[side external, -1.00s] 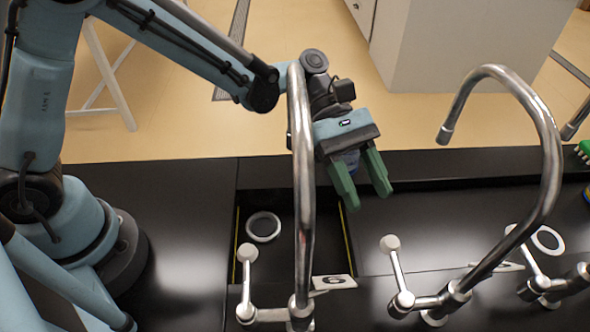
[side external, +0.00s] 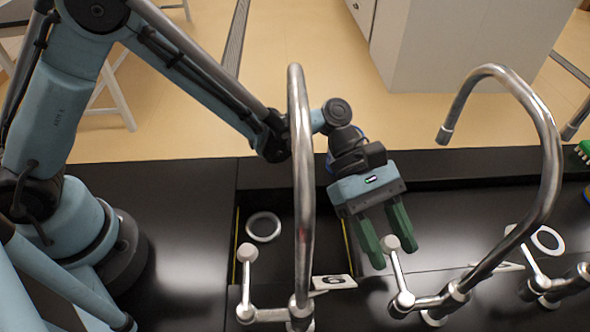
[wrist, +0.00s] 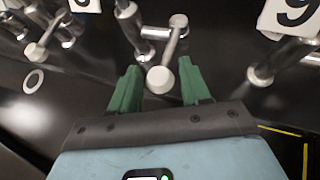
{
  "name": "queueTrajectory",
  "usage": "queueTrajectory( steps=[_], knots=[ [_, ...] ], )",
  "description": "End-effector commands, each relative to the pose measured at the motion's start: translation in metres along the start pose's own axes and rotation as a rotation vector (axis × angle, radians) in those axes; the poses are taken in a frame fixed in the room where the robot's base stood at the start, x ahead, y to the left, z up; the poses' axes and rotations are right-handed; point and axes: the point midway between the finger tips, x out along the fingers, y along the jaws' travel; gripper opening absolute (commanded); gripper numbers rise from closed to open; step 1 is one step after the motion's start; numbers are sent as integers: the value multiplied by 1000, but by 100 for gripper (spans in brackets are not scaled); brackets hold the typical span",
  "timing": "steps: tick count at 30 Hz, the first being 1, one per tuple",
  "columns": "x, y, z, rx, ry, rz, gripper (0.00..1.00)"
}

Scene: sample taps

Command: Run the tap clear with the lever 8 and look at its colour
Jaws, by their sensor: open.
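My gripper (side external: 395,258) is open, pointing down, with its green fingers on either side of the pale round knob of a lever (side external: 391,243) at the middle tap. The wrist view shows that knob (wrist: 160,80) between the fingers, with space on both sides. Its metal arm runs back to the tap's body. The curved middle tap spout (side external: 548,160) rises to the right, and no water shows at its mouth. A cut-off number plate (wrist: 85,4) shows only the bottom of a digit, so I cannot read it.
A plate marked 9 (wrist: 292,14) is at right in the wrist view. The near tap's tall spout (side external: 303,190) stands left of my gripper, with its own lever (side external: 246,270). A white ring (side external: 264,227) lies in the recessed basin. Another ring (side external: 548,240) lies at right.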

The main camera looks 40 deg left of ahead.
Motion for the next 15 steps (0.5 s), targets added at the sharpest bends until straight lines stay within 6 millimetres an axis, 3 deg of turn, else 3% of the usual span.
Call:
queueTrajectory(
  steps=[8, 15],
  knots=[
    [0, -2, 0, 0, 0, 0, 47],
    [0, -22, 0, 0, 0, -1, 47]
  ],
)
